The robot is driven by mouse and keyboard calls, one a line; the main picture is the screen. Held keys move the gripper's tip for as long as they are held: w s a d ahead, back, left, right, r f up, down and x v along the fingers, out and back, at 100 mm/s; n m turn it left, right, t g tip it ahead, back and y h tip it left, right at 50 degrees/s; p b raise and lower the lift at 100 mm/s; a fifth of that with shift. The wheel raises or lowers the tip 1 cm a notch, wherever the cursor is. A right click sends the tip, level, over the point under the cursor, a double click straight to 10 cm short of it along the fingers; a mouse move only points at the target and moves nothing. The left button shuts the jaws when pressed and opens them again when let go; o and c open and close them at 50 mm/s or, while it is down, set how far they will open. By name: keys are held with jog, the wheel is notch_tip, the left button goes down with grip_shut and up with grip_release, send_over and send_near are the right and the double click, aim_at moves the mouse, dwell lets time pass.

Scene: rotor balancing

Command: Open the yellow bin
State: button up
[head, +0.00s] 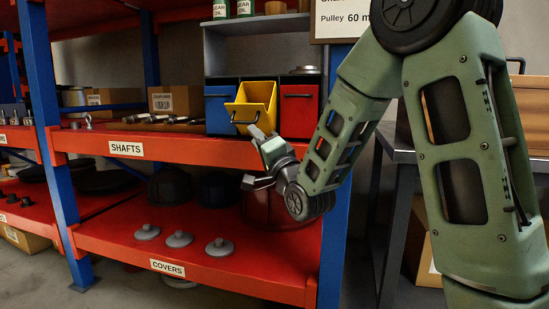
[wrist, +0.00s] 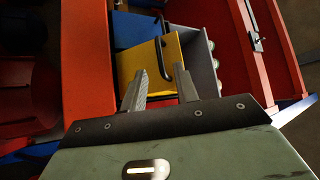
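The yellow bin (head: 258,95) sits between a blue bin (head: 220,109) and a red bin (head: 299,110) in the grey cabinet on the upper shelf. It is tipped forward, its top open and its inside showing. Its dark bar handle (head: 244,119) is on the front; in the wrist view the handle (wrist: 163,60) crosses the yellow front (wrist: 188,52). My gripper (head: 256,160) is just below and in front of the bin. Its fingers (wrist: 159,88) are spread and empty, close to the yellow front and apart from the handle. Whether a finger touches the bin I cannot tell.
The red shelf edge (head: 180,145) with the SHAFTS label runs beside my gripper. Several grey covers (head: 179,239) lie on the lower shelf. A blue post (head: 334,210) stands close to my forearm. Metal shafts (head: 170,119) lie left of the bins.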

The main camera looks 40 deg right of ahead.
jog(key=b+v, duration=0.8)
jog(key=b, duration=0.3)
jog(key=shift+s+f, duration=0.15)
jog(key=shift+s, duration=0.1)
jog(key=shift+b, duration=0.3)
